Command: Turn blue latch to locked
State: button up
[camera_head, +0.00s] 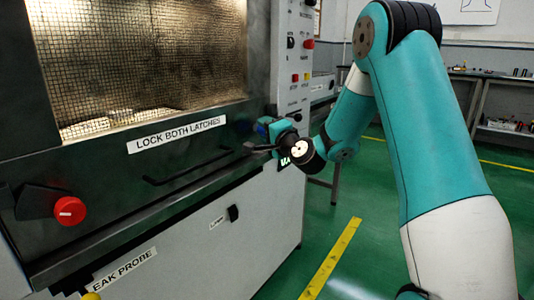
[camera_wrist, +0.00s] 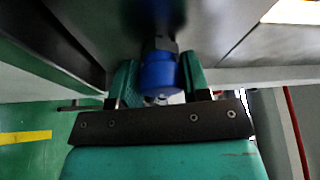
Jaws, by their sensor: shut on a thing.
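The blue latch (camera_wrist: 158,72) is a round blue knob on a dark mount in the wrist view. My gripper (camera_wrist: 160,88) has one green finger on each side of it and is shut on it. In the head view my gripper (camera_head: 272,132) is at the right end of the dark door, and only a little blue of the latch (camera_head: 262,129) shows beside it. A red latch knob (camera_head: 70,210) sits at the left of the door on a dark bracket. The latch's turned angle cannot be read.
The microwave generator's door has a mesh window (camera_head: 150,60), a "LOCK BOTH LATCHES" label (camera_head: 178,135) and a black bar handle (camera_head: 200,166). A control panel (camera_head: 295,60) with buttons stands to the right. Green floor (camera_head: 330,230) lies open at the right; a bench (camera_head: 490,100) stands behind.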

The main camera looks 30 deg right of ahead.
jog(key=n+b, duration=0.2)
jog(key=b, duration=0.1)
jog(key=n+t+y+b, duration=0.1)
jog(key=b, duration=0.3)
jog(key=n+b, duration=0.2)
jog(key=b, duration=0.1)
jog(key=shift+a+f+n+t+b, duration=0.2)
jog(key=shift+f+n+t+b, duration=0.1)
jog(key=shift+f, duration=0.05)
jog(key=n+b, duration=0.1)
jog(key=n+y+b, duration=0.1)
jog(key=b, duration=0.1)
jog(key=shift+r+t, duration=0.25)
jog(key=shift+t, duration=0.05)
jog(key=shift+r, duration=0.1)
jog(key=shift+r, duration=0.2)
jog(key=o, duration=0.9)
jog(key=shift+f, duration=0.1)
jog(key=shift+d, duration=0.1)
